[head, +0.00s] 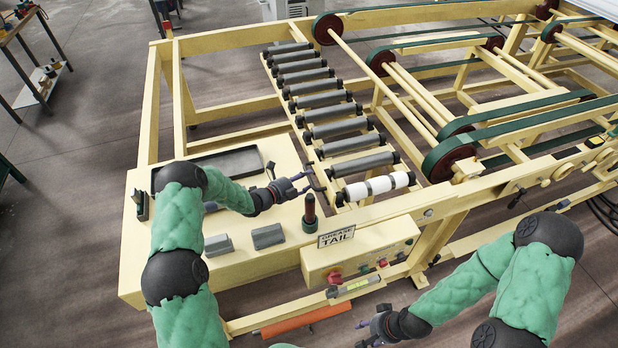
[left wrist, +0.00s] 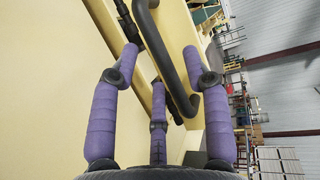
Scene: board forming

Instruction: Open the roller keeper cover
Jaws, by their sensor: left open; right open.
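A row of grey rollers (head: 318,100) lies in the cream frame, with a narrow cream strip (head: 300,135) along their left ends. I take this strip to be the roller keeper cover. A dark bent handle (head: 313,178) sits at its near end. In the left wrist view the handle (left wrist: 176,60) runs past my fingertips, beside a cream rail. My left gripper (head: 299,184) is open with purple fingers around the handle's near side; contact cannot be told. It also shows in the left wrist view (left wrist: 160,62). My right gripper (head: 372,324) is open and empty, low at the front.
A white-banded roller (head: 376,187) lies nearest. The cream bench (head: 185,262) holds a dark tray (head: 225,165), grey blocks (head: 268,236) and a dark red-topped post (head: 309,212). A control box (head: 345,262) with a grease tail sign stands in front. Green belts are at right.

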